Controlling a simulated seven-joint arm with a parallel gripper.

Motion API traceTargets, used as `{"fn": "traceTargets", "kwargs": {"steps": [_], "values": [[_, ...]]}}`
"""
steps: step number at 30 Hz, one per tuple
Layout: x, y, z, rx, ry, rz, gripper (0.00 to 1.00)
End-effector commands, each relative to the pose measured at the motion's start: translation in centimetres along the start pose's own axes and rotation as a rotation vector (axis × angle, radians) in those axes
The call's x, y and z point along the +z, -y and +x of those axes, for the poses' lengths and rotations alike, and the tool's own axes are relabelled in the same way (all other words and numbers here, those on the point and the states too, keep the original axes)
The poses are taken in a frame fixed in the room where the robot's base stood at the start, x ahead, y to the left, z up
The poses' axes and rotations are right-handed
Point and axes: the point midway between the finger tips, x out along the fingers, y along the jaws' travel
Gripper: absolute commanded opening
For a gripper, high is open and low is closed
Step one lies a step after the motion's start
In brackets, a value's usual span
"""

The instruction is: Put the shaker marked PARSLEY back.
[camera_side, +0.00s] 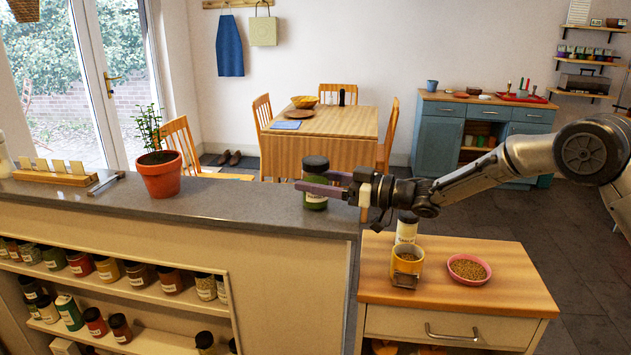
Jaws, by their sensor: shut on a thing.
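My gripper (322,189) is shut on a shaker (316,202) with a dark lid and green contents, at the right end of the grey counter (250,205). The shaker is upright. I cannot tell whether its base touches the counter, and its label is too small to read. Below the counter, a two-level shelf (165,340) holds several dark-lidded shakers. I cannot make out PARSLEY on any label.
A potted plant (161,176), a card holder (54,176) and a grey metal item (106,184) stand on the counter. On the wooden cabinet (515,290) are a pale shaker (406,232), a yellow mug (407,264) and a pink bowl (469,279). The counter between plant and gripper is clear.

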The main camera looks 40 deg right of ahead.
Motion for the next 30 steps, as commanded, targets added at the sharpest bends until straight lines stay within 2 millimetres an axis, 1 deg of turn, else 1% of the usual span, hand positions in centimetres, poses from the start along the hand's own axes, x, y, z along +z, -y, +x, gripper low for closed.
{"fn": "traceTargets", "kwargs": {"steps": [7, 11, 12, 16, 17, 24, 27, 30], "values": [[0.0, -0.01, -0.01, 0.0, -0.003, -0.003, 0.02], [0.33, -0.01, -0.01, 0.0, -0.002, -0.001, 0.02], [0.46, -0.01, -0.02, 0.0, 0.0, -0.001, 0.72], [0.43, 0.0, -0.02, 0.0, 0.0, -0.001, 0.95], [0.43, 0.0, -0.02, 0.0, 0.0, -0.001, 0.98], [0.39, 0.0, -0.02, 0.0, -0.001, -0.001, 0.98], [0.03, 0.0, -0.02, 0.0, -0.002, -0.002, 0.98], [0.03, -0.07, -0.98, 0.002, -0.001, -0.001, 0.98]]}}
